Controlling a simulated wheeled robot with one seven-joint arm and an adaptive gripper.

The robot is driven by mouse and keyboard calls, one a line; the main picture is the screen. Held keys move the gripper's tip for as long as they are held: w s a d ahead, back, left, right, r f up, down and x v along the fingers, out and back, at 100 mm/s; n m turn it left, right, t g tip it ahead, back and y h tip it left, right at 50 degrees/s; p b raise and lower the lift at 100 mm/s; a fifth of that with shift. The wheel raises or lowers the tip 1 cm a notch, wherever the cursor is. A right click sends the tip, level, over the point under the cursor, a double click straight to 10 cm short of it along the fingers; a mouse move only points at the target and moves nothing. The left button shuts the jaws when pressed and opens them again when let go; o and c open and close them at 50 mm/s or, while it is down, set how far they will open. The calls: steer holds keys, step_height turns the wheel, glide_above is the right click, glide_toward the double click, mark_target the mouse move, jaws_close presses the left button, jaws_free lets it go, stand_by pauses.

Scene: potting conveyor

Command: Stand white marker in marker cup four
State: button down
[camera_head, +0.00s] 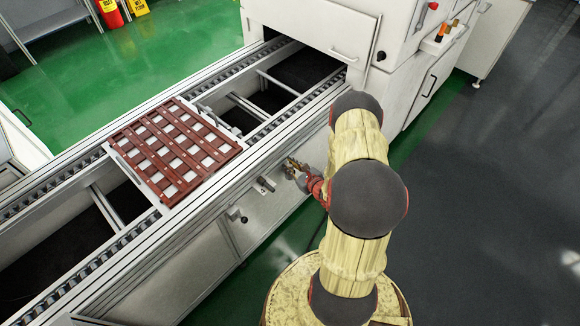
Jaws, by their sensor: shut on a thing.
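My gripper (293,166) is small in the head view, at the side of the conveyor, right of the red-brown tray. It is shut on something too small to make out. I cannot make out a white marker or any marker cup in this view; my arm hides part of the area around it.
A red-brown gridded tray (132,130) with pale squares lies on the conveyor (262,130). A white machine housing (335,28) stands over its far end. Knobs (234,213) stick out from the conveyor's near side. Grey floor (490,200) at right is clear.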

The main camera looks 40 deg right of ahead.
steer(key=shift+f, duration=0.1)
steer(key=c, duration=1.8)
jaws_free()
steer(key=shift+o, duration=0.3)
